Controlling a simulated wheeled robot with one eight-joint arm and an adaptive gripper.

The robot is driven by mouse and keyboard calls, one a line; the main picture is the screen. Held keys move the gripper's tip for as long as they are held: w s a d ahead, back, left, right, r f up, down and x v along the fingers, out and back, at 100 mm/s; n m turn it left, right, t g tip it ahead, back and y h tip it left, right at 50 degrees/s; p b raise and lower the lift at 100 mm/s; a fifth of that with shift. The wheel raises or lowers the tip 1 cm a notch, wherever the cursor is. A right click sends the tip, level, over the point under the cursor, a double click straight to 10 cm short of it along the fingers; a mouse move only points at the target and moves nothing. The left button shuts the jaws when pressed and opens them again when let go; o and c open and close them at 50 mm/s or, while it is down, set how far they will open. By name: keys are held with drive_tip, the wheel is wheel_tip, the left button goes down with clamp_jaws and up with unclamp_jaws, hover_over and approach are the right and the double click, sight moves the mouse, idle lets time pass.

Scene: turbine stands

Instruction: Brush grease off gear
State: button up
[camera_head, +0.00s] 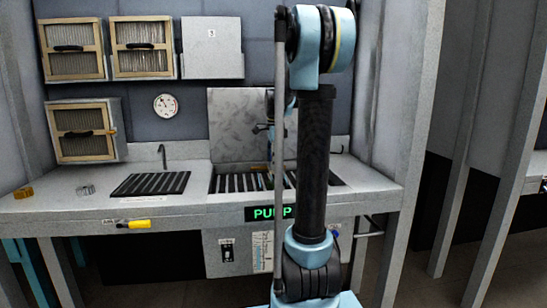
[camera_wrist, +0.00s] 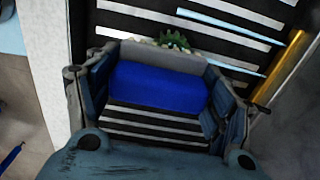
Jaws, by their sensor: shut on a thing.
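In the wrist view my gripper (camera_wrist: 162,64) is shut on a blue block (camera_wrist: 158,88) with a grey strip along its far side, which looks like the brush. A small jagged green and tan piece (camera_wrist: 174,42) shows just beyond the grey strip. I cannot tell if it is the gear, grease or bristles, nor whether the brush touches it. Dark slats lie below. In the head view my arm covers most of the work area, and the gripper is largely hidden behind it, over the slatted basin (camera_head: 228,184). No gear shows clearly there.
A black slatted mat (camera_head: 150,184) and tap (camera_head: 162,155) are left of the basin. A yellow bar (camera_wrist: 283,66) stands right of my gripper.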

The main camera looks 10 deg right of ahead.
drive_tip(key=shift+r, duration=1.45)
